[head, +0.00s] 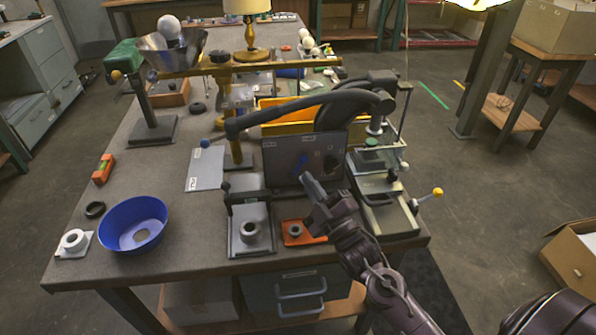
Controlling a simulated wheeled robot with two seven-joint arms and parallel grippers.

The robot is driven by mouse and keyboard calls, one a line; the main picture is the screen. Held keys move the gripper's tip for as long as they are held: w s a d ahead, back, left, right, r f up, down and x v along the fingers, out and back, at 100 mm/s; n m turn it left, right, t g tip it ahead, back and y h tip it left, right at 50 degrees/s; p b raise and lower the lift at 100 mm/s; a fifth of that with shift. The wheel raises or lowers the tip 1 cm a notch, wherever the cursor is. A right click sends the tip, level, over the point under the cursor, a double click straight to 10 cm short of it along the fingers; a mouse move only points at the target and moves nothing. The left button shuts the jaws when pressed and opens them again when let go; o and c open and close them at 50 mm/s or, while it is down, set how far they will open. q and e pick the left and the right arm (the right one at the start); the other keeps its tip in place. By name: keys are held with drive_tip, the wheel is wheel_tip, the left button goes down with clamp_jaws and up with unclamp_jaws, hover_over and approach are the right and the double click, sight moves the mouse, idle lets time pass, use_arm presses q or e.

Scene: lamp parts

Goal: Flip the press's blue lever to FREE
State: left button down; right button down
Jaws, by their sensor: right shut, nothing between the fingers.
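A dark upright panel (282,166) stands near the front of the bench, with a small slanted blue piece (302,162) on its face that looks like the blue lever. Small pale labels near it are too small to read. My right gripper (308,180) is shut and empty, with its tips just in front of and below the blue piece; I cannot tell whether they touch. The press-like metal fixture (388,212) stands right of the panel, with a yellow-knobbed handle. A separate blue ball knob (205,143) is left of the panel. My left gripper is not in view.
A black curved arm (310,104) spans above the panel. A grey fixture (250,240) and an orange block (296,232) sit below it. A blue bowl (133,224) is at the front left. The bench between bowl and grey fixture is mostly clear.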

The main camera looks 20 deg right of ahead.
drive_tip(key=shift+s+a+f, duration=0.1)
drive_tip(key=shift+s+f, duration=0.15)
drive_tip(key=shift+s, duration=0.4)
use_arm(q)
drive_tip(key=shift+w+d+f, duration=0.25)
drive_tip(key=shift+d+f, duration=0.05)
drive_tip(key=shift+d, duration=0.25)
use_arm(e)
drive_tip(key=shift+s, duration=0.55)
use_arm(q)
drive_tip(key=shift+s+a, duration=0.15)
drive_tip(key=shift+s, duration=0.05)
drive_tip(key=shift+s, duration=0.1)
use_arm(e)
drive_tip(key=shift+f, duration=0.1)
